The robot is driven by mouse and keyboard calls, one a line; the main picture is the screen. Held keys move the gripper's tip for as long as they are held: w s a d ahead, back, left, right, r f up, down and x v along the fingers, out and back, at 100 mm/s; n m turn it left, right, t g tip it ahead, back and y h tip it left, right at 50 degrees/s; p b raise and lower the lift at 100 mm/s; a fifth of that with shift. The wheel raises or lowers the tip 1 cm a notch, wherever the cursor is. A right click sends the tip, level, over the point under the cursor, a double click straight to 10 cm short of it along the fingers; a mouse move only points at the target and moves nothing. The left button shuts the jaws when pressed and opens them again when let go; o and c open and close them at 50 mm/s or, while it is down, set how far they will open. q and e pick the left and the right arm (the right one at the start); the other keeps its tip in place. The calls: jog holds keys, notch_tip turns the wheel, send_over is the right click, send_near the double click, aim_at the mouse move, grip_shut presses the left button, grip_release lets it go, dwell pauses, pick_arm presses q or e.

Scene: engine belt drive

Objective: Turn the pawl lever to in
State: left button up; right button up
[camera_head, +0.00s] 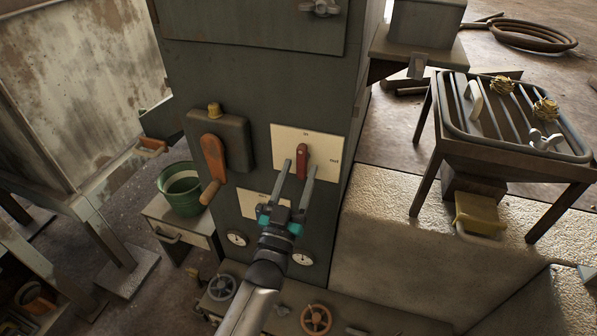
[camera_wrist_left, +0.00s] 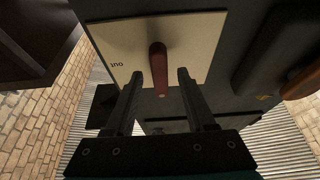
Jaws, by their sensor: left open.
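The pawl lever (camera_head: 302,160) is a red handle on a cream plate (camera_head: 325,150) on the front of the dark cabinet. It stands about upright below a small label at the plate's top; another label, seemingly "out", is at the right. My left gripper (camera_head: 299,172) is open, with one finger on each side of the lever's lower part. In the left wrist view the red lever (camera_wrist_left: 158,68) shows between the two open fingertips (camera_wrist_left: 160,77), and the cream plate (camera_wrist_left: 200,40) lies behind. I cannot tell whether either finger touches it. My right gripper is not in view.
An orange-handled lever (camera_head: 213,158) on a dark box sits left of the plate. Gauges (camera_head: 237,238) and handwheels (camera_head: 316,319) are lower down. A green bucket (camera_head: 181,189) stands at left. A rack table (camera_head: 478,150) with small parts stands at right.

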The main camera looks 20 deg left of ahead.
pick_arm(q)
jog(key=p+v, duration=0.1)
jog(key=v, duration=1.3)
jog(key=shift+s+f, duration=0.2)
jog(key=shift+s, duration=0.15)
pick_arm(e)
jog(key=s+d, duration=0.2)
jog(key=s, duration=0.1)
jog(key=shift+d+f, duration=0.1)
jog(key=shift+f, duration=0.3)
pick_arm(q)
jog(key=shift+o, duration=0.2)
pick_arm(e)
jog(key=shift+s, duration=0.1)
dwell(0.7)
